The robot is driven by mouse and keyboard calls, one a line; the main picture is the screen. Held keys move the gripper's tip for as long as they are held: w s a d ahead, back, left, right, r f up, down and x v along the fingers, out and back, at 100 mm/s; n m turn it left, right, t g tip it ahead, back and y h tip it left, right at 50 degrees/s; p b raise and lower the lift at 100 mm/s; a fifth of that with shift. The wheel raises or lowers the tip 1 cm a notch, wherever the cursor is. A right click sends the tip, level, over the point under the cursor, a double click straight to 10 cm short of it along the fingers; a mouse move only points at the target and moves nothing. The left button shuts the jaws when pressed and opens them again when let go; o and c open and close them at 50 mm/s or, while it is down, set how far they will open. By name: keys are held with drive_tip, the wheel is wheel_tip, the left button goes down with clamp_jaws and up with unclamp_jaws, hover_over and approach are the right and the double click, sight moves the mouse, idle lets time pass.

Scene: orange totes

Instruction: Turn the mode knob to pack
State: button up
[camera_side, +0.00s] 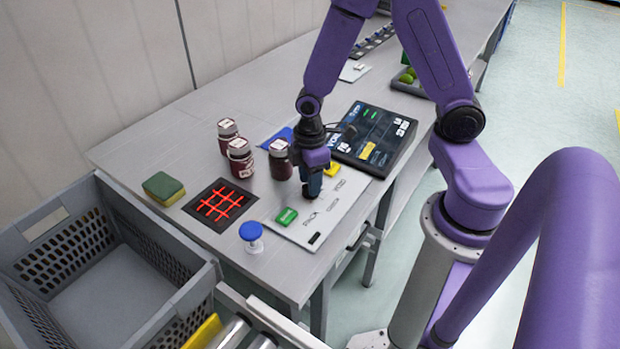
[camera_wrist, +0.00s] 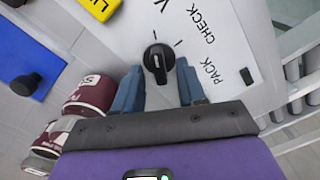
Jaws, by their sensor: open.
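The black mode knob (camera_wrist: 157,60) sits on a light grey panel (camera_wrist: 215,20) in the wrist view. A pale mark runs along its grip, roughly up the picture toward a short tick. The words CHECK and PACK are printed to its right; another label is cut off at the top. My gripper (camera_wrist: 160,72) is open, with one blue finger on each side of the knob's lower part. I cannot tell whether either finger touches it. In the side view my gripper (camera_side: 311,187) is low over the panel (camera_side: 335,205) and mostly hides the knob.
Dark red jars (camera_side: 240,160) stand close left of my gripper. A blue-topped plunger (camera_side: 251,235), a red-grid mat (camera_side: 221,203) and a screen (camera_side: 375,135) are nearby.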

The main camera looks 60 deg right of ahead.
drive_tip(key=shift+f, duration=0.15)
clamp_jaws()
drive_tip(key=shift+m, duration=0.3)
drive_tip(key=m, duration=0.4)
drive_tip(key=shift+m, duration=0.3)
drive_tip(key=m, duration=1.1)
drive_tip(key=shift+d+m, duration=0.15)
drive_tip(key=shift+m, duration=0.25)
drive_tip(key=m, duration=0.7)
